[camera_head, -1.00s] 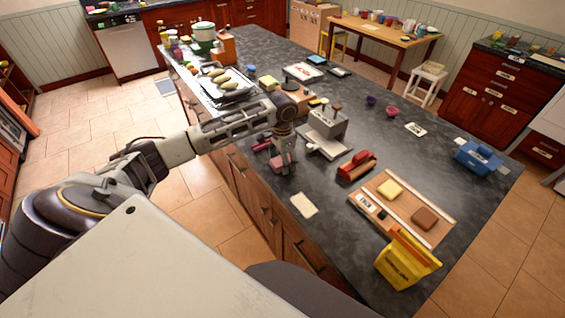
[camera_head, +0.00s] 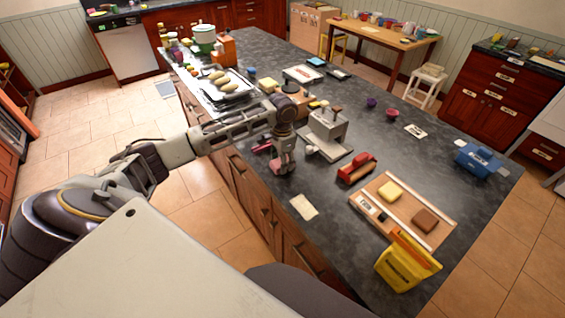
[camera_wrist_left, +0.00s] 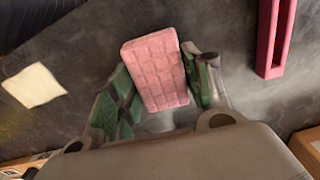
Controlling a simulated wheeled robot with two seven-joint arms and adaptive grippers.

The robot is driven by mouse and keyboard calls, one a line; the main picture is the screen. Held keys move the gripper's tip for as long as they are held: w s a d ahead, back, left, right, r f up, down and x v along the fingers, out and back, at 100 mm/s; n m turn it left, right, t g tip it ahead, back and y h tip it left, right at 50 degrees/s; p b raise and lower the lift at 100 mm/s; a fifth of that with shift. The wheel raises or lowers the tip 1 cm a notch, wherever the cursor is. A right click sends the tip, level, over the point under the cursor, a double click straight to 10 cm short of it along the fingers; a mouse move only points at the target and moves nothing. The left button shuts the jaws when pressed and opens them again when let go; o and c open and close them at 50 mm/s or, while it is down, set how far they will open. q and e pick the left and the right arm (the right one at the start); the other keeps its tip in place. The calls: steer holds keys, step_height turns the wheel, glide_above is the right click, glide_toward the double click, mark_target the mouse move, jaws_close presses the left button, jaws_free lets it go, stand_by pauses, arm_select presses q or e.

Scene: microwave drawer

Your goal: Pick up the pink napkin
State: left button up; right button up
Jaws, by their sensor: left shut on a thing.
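The pink napkin (camera_wrist_left: 158,70) is a thick, pale pink block with a quilted grid, seen in the left wrist view. It sits upright between the green-padded fingers of my left gripper (camera_wrist_left: 156,86), which is shut on it. In the head view my left gripper (camera_head: 283,166) is at the near left edge of the dark counter, with a bit of pink at its fingers. The napkin is mostly hidden there, and I cannot tell whether it is clear of the counter. My right gripper is not in view.
A cream sheet (camera_head: 303,207) lies in front of the gripper. A magenta object (camera_head: 262,147) lies just behind it. A grey metal device (camera_head: 328,130) and a red object (camera_head: 356,167) stand to the right. A wooden board (camera_head: 440,207) and yellow holder (camera_head: 405,267) are further right.

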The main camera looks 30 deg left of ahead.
arm_select(q)
step_height(320, 180, up, 10)
steer(key=shift+f+b, duration=0.1)
steer(key=shift+b, duration=0.25)
stand_by(0.5)
steer(key=shift+o, duration=1.2)
steer(key=shift+c, duration=1.1)
